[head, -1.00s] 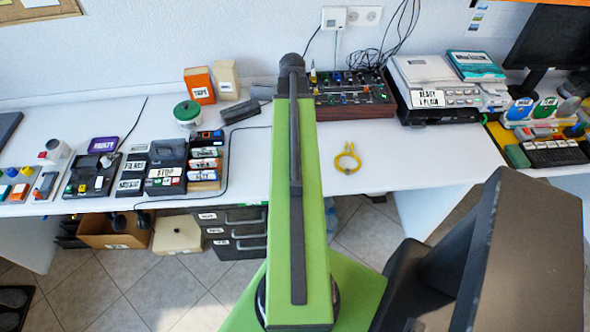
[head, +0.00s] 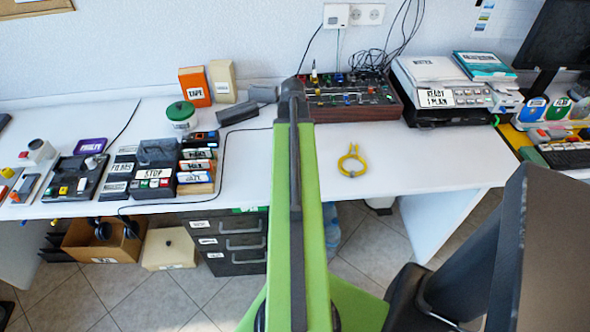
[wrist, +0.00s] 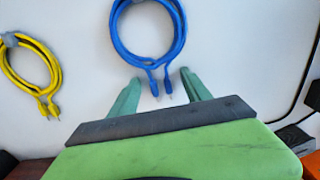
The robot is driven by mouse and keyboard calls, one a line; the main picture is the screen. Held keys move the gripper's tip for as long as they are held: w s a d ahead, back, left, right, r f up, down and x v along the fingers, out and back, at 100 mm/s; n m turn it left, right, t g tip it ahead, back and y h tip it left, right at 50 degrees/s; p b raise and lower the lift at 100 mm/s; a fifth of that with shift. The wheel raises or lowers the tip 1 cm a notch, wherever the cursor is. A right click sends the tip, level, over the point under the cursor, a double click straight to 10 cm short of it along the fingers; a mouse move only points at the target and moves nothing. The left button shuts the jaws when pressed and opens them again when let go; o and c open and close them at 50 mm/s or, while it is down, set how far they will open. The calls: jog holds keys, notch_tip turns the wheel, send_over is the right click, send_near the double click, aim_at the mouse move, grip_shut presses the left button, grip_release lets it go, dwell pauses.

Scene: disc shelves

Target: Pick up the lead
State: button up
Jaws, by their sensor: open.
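Two coiled leads lie on the white desk. The yellow lead (head: 352,161) is right of my arm in the head view and at the left in the wrist view (wrist: 52,68). The blue lead (wrist: 118,38) lies just beyond my fingertips in the wrist view, its two plug ends pointing into the space between them. My arm hides the blue lead in the head view. My gripper (wrist: 160,78) is open, its green fingers apart with nothing held. I cannot tell its height above the desk. My gripper does not show in the head view.
A mixer-like panel (head: 352,98) with cables stands at the back, beside a printer (head: 435,90). An orange box (head: 195,87), a green-lidded jar (head: 182,118) and several labelled devices fill the desk's left. Bare desk (head: 415,165) lies right of the yellow lead.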

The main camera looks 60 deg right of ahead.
jog(key=shift+r, duration=0.1)
grip_shut()
dwell(0.3)
notch_tip(320, 180, up, 5)
jog(key=p, duration=0.5)
jog(key=shift+s+r, duration=0.1)
jog(key=shift+r, duration=0.05)
jog(key=s+d+r+p, duration=0.1)
jog(key=s+r+p, duration=0.4)
jog(key=s, duration=0.6)
jog(key=shift+s+r+p, duration=0.25)
jog(key=shift+r+p, duration=0.1)
jog(key=shift+p, duration=0.15)
